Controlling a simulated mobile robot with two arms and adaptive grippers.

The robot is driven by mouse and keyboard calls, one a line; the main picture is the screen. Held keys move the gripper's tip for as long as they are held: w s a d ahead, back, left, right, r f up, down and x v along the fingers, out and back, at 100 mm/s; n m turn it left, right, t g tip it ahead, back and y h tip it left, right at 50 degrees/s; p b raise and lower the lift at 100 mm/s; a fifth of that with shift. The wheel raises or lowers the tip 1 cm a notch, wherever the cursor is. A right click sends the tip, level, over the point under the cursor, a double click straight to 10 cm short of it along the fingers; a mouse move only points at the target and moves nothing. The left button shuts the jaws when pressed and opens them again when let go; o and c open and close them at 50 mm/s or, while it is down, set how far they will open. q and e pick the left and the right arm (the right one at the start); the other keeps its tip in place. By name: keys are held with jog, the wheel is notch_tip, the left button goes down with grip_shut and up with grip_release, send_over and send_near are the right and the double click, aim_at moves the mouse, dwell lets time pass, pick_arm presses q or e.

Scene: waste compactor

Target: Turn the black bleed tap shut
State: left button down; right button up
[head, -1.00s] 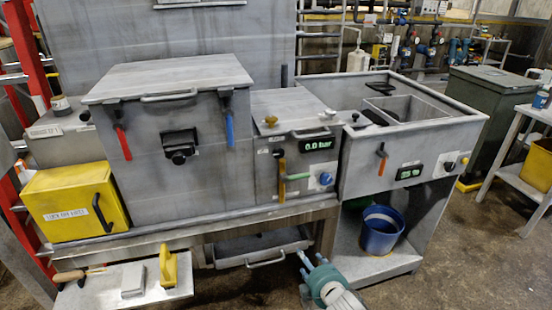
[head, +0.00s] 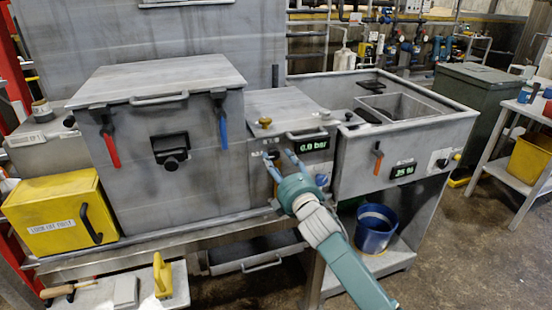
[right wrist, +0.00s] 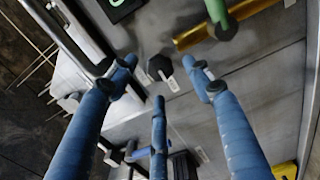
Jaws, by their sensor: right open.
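The black bleed tap (right wrist: 160,67) is a small dark knob on the front of the grey middle cabinet (head: 262,205). In the right wrist view it lies between my spread fingertips, with a visible gap on each side. My right gripper (head: 280,158) is open and empty in front of the cabinet's upper left part; its three blue fingers also show in the right wrist view (right wrist: 163,80). I see no finger touching the tap. In the head view, the fingers and hand cover much of the panel around it. My left gripper is not in view.
A brass lever (right wrist: 205,30) and a green handle (right wrist: 225,18) are close to the tap. The pressure display (head: 314,144) reads 0.0 bar. Red (head: 110,147) and blue (head: 223,130) levers are on the large cabinet to the left. A blue bucket (head: 375,230) stands below right.

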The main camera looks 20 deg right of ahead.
jog(key=shift+w, duration=0.85)
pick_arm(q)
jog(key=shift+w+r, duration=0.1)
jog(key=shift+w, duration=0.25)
pick_arm(e)
jog(key=shift+w, duration=0.25)
jog(key=c, duration=1.1)
